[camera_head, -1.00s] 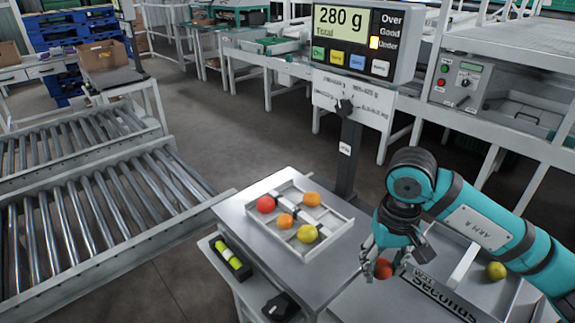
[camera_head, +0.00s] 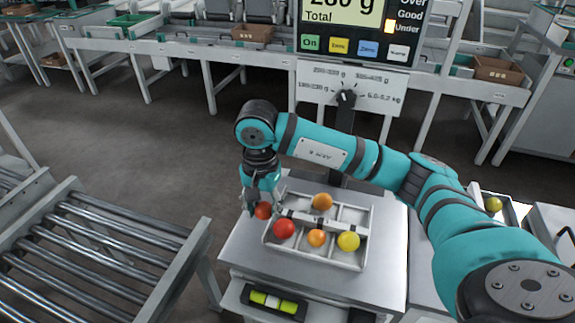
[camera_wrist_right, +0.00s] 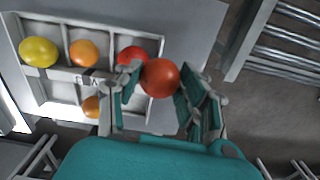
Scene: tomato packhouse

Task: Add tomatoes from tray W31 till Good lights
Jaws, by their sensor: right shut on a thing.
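My right gripper (camera_head: 262,205) is shut on a red-orange tomato (camera_wrist_right: 159,77), held at the far left corner of the white divided tray (camera_head: 340,265) on the scale. In the wrist view the held tomato overlaps that tray's edge; its height above it is hard to tell. The divided tray holds a red tomato (camera_head: 284,228), a yellow tomato (camera_head: 348,241) and two orange ones (camera_head: 316,238) (camera_head: 322,202). The scale display (camera_head: 345,13) reads 280 g, partly cropped, with the lamp beside Under (camera_head: 387,27) lit yellow. Tray W31 (camera_head: 516,208) shows one yellow-green tomato (camera_head: 493,204); my arm hides part.
A roller conveyor (camera_head: 95,260) stands at the left, with a floor gap before the scale table (camera_head: 245,245). The display post (camera_head: 344,135) rises behind the divided tray, close to my right arm. Benches with boxes line the back.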

